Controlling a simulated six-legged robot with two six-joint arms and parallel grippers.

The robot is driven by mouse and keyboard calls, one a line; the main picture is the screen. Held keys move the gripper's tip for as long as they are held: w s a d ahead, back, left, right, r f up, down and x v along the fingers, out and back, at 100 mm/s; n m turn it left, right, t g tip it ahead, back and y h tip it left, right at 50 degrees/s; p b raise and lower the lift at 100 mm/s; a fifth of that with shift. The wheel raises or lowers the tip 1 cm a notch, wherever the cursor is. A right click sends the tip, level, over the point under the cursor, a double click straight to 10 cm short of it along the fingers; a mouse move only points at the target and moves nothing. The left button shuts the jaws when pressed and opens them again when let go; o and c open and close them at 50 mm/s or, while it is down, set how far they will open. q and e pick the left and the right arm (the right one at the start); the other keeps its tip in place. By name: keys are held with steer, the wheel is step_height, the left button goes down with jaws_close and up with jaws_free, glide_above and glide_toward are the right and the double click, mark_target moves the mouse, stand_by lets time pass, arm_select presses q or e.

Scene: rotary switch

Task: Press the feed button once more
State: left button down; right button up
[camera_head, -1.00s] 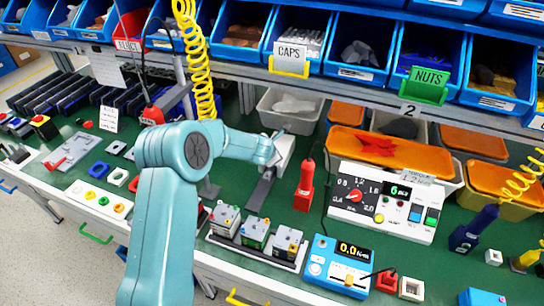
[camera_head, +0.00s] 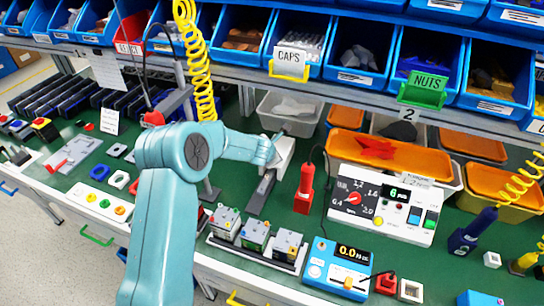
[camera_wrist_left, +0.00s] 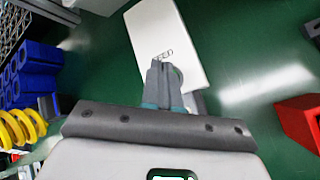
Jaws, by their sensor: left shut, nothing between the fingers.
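Contact cannot be told either. My right gripper is not in view.
A red upright tool (camera_head: 305,188) and a white control panel (camera_head: 383,208) with a dial stand to the right. Gauge blocks (camera_head: 256,236) and a blue meter (camera_head: 337,270) are in front. A yellow coiled hose (camera_head: 196,60) hangs behind my arm. Blue bins line the shelf above.

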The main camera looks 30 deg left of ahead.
arm_select(q)
steer(key=shift+r, duration=0.3)
step_height(320, 180, up, 5)
steer(key=p, duration=0.5)
steer(key=shift+f, duration=0.1)
stand_by(0.8)
